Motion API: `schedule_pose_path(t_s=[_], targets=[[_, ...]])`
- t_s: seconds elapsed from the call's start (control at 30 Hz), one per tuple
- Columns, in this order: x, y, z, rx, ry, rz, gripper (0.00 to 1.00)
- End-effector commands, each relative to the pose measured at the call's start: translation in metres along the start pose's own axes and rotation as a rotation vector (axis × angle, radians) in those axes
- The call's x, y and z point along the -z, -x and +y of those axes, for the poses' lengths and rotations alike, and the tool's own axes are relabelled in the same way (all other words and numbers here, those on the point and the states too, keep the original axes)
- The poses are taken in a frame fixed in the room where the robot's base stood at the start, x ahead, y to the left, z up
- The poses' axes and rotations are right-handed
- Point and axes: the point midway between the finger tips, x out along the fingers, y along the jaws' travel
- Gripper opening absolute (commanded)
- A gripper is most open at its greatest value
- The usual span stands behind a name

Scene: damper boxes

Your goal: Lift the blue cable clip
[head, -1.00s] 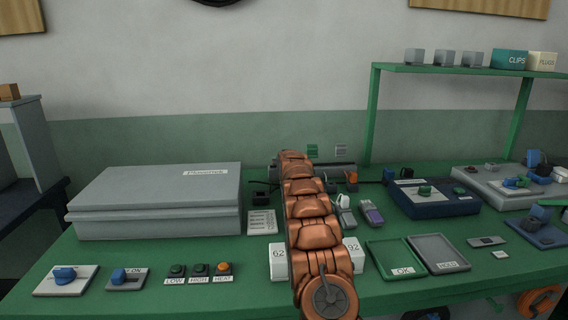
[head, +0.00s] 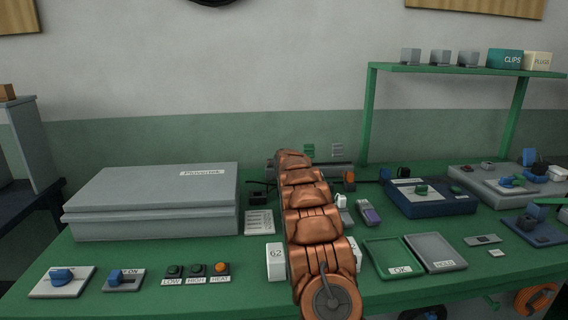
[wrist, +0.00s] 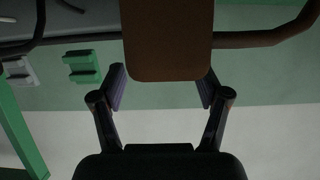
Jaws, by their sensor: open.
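A small blue piece (head: 386,174) at the back of the green table, right of my arm, may be the blue cable clip; it is too small to be sure. My gripper is hidden behind my copper arm in the head view. In the wrist view my gripper (wrist: 162,88) is open, with its two dark fingers apart. A brown rounded block (wrist: 168,40) shows between and beyond the fingers, with a dark cable at its right side. No blue clip shows in the wrist view.
A large grey case (head: 150,200) stands left of my arm. An orange piece (head: 349,178) sits close right of it. A blue box (head: 430,198), green tray (head: 372,262) and grey tray (head: 436,252) lie right. A green shelf (head: 460,70) stands behind. Switches line the front left.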

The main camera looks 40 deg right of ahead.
Motion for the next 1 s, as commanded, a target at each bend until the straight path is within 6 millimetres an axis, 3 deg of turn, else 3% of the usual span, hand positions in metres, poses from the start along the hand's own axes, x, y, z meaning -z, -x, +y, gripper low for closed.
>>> schedule_pose_path(t_s=[1.0], targets=[[0.0,0.087,0.001,-0.003,-0.001,-0.001,0.75]])
